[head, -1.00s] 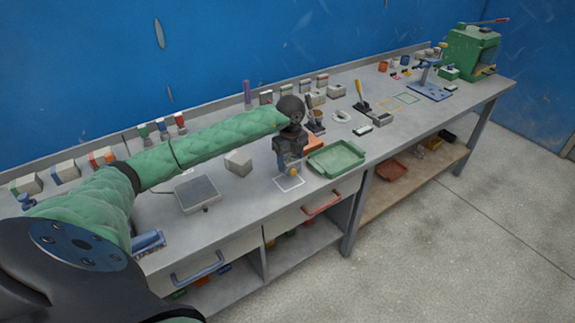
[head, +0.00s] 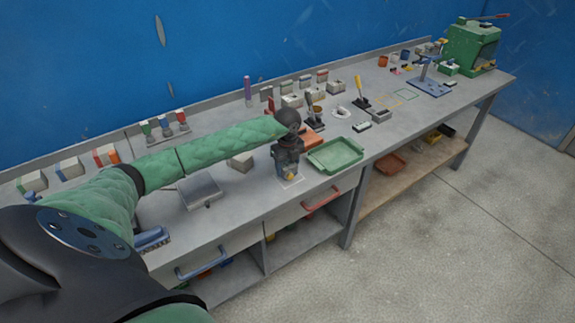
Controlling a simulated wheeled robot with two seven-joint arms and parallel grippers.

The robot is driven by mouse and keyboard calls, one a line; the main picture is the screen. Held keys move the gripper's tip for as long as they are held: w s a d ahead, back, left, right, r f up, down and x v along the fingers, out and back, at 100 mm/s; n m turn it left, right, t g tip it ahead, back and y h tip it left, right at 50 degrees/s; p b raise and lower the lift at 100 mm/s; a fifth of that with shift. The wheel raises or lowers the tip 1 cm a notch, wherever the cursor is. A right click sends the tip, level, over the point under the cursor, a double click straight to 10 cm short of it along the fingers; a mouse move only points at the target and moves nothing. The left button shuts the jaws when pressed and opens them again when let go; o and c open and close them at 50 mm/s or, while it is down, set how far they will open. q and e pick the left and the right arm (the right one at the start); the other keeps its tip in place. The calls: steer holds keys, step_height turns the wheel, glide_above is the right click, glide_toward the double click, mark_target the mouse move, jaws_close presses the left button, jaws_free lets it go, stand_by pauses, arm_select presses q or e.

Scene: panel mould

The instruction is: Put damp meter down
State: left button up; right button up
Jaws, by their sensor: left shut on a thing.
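My left arm reaches in from the left, and its gripper (head: 289,172) points down over the front of the bench. It is shut on a small yellow thing (head: 290,177), probably the damp meter, which the fingers mostly hide. The thing is at or just above a white-outlined square (head: 298,181) on the grey bench top; I cannot tell whether it touches. My right gripper is not in view.
A green tray (head: 335,155) lies just right of the gripper, with an orange-red item (head: 312,137) behind it. Drawers with handles (head: 321,198) line the front.

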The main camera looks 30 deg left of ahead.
mark_target(287, 164)
arm_select(q)
steer(key=shift+f, duration=0.15)
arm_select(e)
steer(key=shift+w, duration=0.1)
arm_select(q)
steer(key=o, duration=1.1)
steer(key=shift+o, duration=1.2)
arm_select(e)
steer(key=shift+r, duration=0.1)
arm_select(q)
steer(key=shift+r, duration=0.2)
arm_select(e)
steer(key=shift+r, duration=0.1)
arm_select(q)
steer(key=shift+r+b, duration=0.9)
steer(key=shift+r, duration=0.35)
step_height(287, 164, up, 8)
steer(key=b, duration=0.3)
steer(key=shift+f, duration=0.1)
steer(key=shift+r+b, duration=0.35)
steer(key=shift+r, duration=0.45)
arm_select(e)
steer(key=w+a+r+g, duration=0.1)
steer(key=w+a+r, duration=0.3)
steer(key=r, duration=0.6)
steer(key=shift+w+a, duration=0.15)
